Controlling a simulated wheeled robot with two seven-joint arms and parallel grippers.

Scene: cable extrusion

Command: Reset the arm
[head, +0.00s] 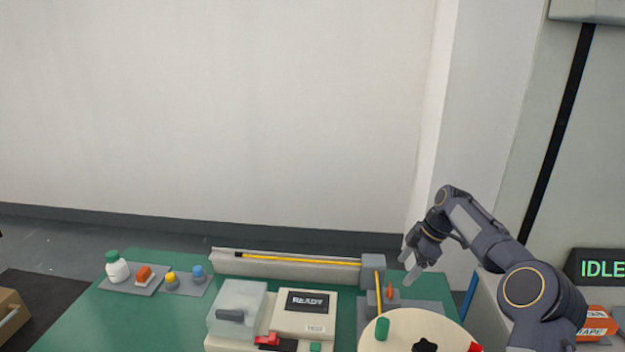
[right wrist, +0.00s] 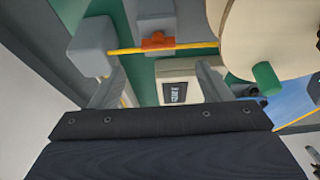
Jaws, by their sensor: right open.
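My right arm (head: 475,228) comes in from the right in the head view. My right gripper (head: 408,268) hangs above the back right of the green table, near the grey block at the end of the rail. Its jaws are open and empty. In the right wrist view the two fingers stand apart, with the yellow cable (right wrist: 150,48) and an orange clamp (right wrist: 158,41) beyond them. The grey block (right wrist: 95,45) is beside the left finger. My left gripper is not in view.
The green table (head: 130,315) holds a grey rail (head: 290,266) with the yellow cable, a machine reading READY (head: 307,302), a clear-lidded box (head: 238,300) and a cream reel (head: 455,338). A white bottle (head: 117,268) stands at left. An IDLE display (head: 600,268) is at right.

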